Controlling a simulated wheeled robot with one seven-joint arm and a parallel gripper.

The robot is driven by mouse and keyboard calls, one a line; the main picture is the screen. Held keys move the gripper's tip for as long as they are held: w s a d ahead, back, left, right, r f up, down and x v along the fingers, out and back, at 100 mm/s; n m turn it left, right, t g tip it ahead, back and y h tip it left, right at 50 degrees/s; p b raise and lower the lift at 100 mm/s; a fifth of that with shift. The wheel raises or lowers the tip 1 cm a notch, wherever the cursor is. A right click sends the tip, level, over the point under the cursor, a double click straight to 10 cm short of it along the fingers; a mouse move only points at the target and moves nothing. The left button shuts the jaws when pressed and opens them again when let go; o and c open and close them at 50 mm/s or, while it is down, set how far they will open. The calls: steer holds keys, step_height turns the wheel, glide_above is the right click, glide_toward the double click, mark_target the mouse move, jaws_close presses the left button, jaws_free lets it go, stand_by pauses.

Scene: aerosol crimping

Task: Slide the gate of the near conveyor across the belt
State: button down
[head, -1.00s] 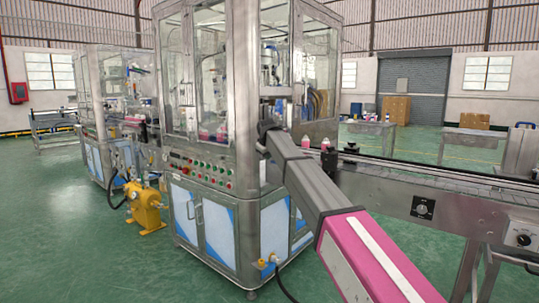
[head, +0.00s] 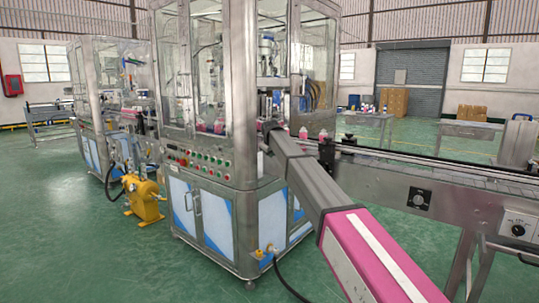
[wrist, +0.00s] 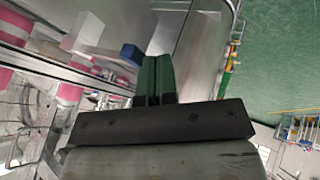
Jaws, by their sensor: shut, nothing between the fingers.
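My gripper's green fingers (wrist: 157,68) are together and empty in the wrist view. A small blue block (wrist: 132,54) is just left of the fingertips, close to them; I cannot tell whether they touch. A pale grey-white block (wrist: 90,33) lies further left, over the belt area. These may be parts of the gate, but I cannot be sure. In the head view the near conveyor (head: 375,183) runs from the right into the glazed machine. My arm reaches to the machine's right side, where the gripper and gate cannot be made out.
Pink-and-white cans (head: 303,132) stand on the conveyor; more pink cans (wrist: 70,93) show in the wrist view, left of my fingers. The glazed machine (head: 230,110) has a solid corner post close to my arm. Green floor (wrist: 278,55) is open on the right.

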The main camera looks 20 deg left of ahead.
steer(key=w+d, duration=0.2)
steer(key=w, duration=0.4)
steer(key=shift+w+d, duration=0.25)
steer(key=shift+d, duration=0.05)
